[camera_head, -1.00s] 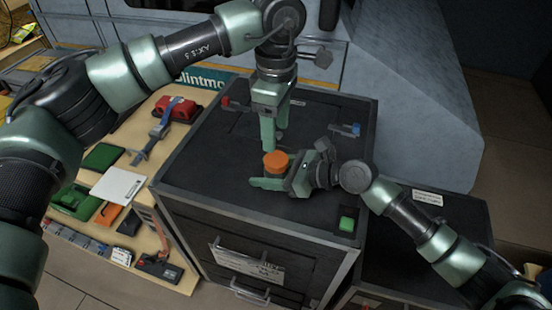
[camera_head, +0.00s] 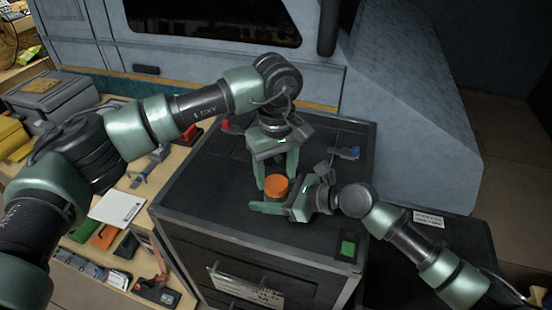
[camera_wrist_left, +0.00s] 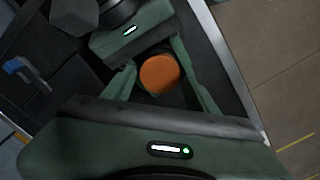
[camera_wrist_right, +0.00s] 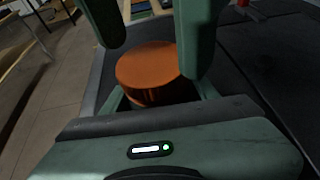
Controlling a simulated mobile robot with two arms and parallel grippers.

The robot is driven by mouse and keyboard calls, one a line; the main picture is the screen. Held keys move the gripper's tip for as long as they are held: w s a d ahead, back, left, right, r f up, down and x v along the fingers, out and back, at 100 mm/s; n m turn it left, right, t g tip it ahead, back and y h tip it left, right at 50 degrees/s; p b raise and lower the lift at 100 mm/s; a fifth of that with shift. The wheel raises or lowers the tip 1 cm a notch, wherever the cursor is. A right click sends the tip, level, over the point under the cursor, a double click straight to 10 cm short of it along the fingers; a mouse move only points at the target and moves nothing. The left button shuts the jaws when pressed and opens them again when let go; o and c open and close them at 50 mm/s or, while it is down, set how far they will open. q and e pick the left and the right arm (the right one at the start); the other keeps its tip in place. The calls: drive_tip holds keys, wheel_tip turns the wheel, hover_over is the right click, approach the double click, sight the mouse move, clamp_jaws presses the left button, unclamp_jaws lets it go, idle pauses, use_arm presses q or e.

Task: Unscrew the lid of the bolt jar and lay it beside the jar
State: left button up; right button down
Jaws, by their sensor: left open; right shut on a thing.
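The bolt jar stands upright on a dark cabinet top (camera_head: 215,195), with its orange lid (camera_head: 277,185) on top. The lid also shows in the left wrist view (camera_wrist_left: 160,73) and the right wrist view (camera_wrist_right: 147,62). My right gripper (camera_head: 272,200) comes from the right and is shut on the jar's body, below the lid. It hides most of the body. My left gripper (camera_head: 276,173) points down from above, open, its fingers apart at the lid's sides. Its fingers also show around the lid in the right wrist view. I cannot tell whether they touch it.
A red-handled clamp (camera_head: 228,125) and a blue one (camera_head: 350,153) are at the cabinet top's back corners. A green button (camera_head: 347,248) is at its front right. A workbench with tools and a white board (camera_head: 117,208) stands left. The cabinet top's left part is clear.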

use_arm(q)
drive_tip(key=shift+f, duration=0.9)
drive_tip(key=c, duration=1.3)
drive_tip(key=shift+o, duration=0.2)
drive_tip(key=n, duration=1.2)
drive_tip(key=shift+n, duration=0.4)
drive_tip(key=n, duration=0.3)
